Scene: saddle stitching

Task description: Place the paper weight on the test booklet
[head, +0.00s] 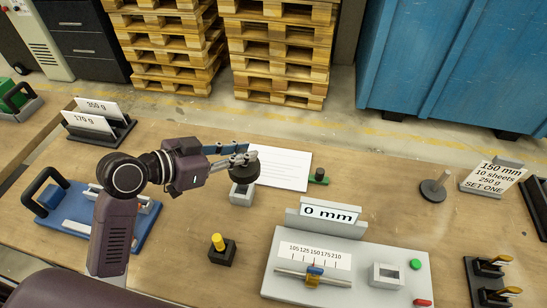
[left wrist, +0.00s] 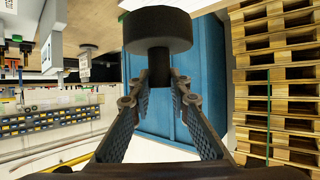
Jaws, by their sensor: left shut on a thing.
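The paper weight (head: 245,177) is a dark round disc with a short stem. My left gripper (head: 238,160) is shut on the stem, with the disc below the fingers. In the left wrist view, the paper weight (left wrist: 158,30) shows its wide disc beyond the fingertips (left wrist: 160,78). The test booklet (head: 284,168) is a white sheet with faint lines, lying on the bench. The weight overlaps the booklet's left edge in the head view; its height above the bench is hard to tell. My right gripper is not in view.
A small grey block (head: 242,195) stands just below the weight in the picture. A dark knob on a green base (head: 319,176) is at the booklet's right edge. The 0 mm gauge (head: 330,213) and a yellow-topped button (head: 219,243) stand nearer.

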